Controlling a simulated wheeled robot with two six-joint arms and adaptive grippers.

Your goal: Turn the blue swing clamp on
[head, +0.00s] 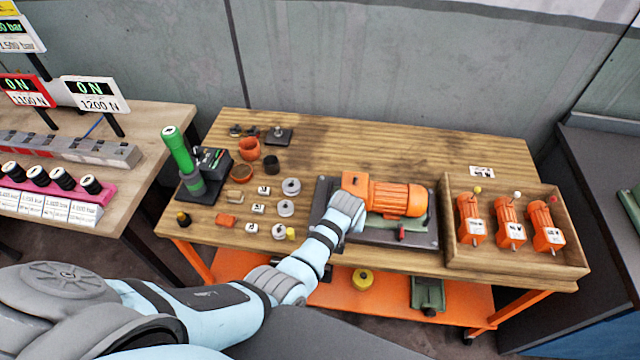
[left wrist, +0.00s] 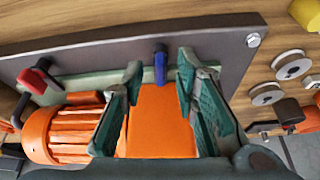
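The blue swing clamp (left wrist: 160,66) stands on the green fixture at the edge of the dark plate (left wrist: 205,42) in the left wrist view. My left gripper (left wrist: 158,72) is open over the orange motor (left wrist: 160,120), with the clamp's blue handle in the gap between its fingertips. I cannot tell whether a finger touches it. In the head view my left arm hides the blue clamp and the gripper's fingers; the orange motor (head: 398,198) lies beside the wrist. A red clamp (left wrist: 37,76) is at the fixture's other end, also in the head view (head: 402,232). My right gripper is out of view.
A wooden tray (head: 455,250) with three orange units stands at the right. Grey rings (head: 285,208), small blocks, orange cups (head: 249,148) and a green-handled press (head: 178,148) stand left of the fixture. The table's back right is mostly clear.

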